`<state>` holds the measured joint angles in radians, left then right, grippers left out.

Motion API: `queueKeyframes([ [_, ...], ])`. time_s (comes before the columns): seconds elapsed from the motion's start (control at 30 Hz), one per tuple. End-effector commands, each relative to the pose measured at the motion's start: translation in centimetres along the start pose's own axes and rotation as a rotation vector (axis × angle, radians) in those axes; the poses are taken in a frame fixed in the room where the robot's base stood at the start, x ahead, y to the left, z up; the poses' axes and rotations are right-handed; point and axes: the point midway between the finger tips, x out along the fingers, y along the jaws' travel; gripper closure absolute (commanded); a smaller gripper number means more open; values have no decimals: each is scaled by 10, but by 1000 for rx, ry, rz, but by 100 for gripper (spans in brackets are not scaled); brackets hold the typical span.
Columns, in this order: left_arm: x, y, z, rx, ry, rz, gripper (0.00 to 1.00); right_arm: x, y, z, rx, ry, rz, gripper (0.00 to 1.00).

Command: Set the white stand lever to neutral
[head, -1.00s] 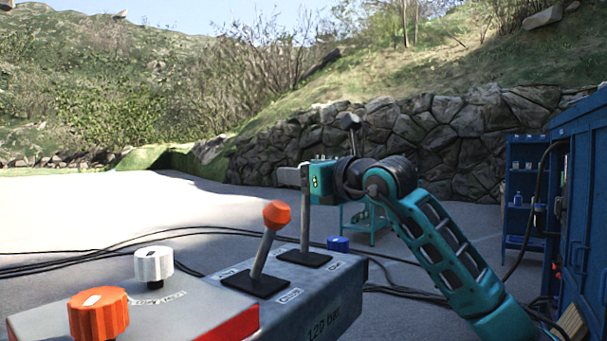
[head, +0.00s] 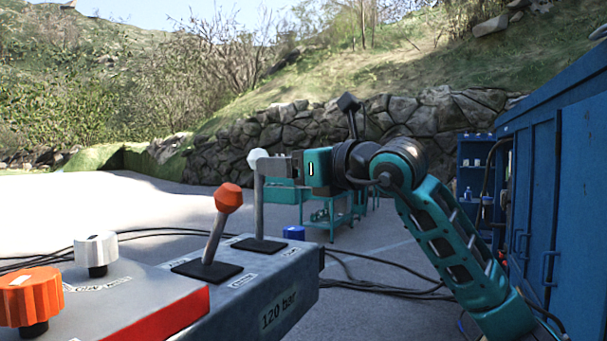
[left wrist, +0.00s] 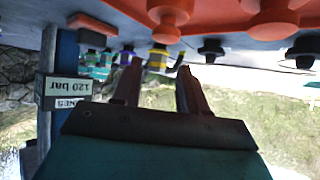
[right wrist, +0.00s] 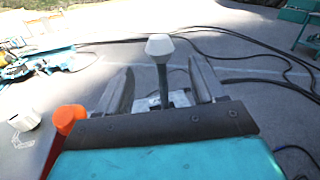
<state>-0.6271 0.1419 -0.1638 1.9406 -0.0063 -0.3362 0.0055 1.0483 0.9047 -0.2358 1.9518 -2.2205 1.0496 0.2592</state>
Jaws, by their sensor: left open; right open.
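The white stand lever has a white knob (head: 257,158) on a grey stem. It stands nearly upright in a black base plate on the grey control box (head: 290,290). My right gripper (head: 278,167) is beside the lever, just below knob height, with its fingers at the stem. In the right wrist view the white knob (right wrist: 160,46) and stem show between the open fingers (right wrist: 163,85), with a gap on both sides. My left gripper (left wrist: 155,82) is open and empty in the left wrist view, which is upside down; it is outside the head view.
An orange-knobbed lever (head: 228,198) leans right, close beside the white one. A white knob (head: 96,250) and an orange knob (head: 28,296) sit on the nearer panel. A blue cabinet (head: 570,200) is at right; cables lie on the ground.

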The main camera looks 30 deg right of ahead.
Motion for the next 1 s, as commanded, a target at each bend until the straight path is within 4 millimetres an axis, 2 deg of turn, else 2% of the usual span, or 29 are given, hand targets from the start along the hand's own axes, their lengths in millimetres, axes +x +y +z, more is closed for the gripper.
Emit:
queueKeyframes([
  [0.1,5,0,7,0,0,0,57,-22,0,-3,-3,1,-2,31],
  [0.3,7,0,10,-1,-5,0,57,-39,0,-1,0,1,0,31],
  [0.9,7,0,5,5,6,3,57,-40,1,0,3,1,4,31],
  [1.0,5,-8,1,27,6,-10,57,-34,5,-5,31,1,33,31],
])
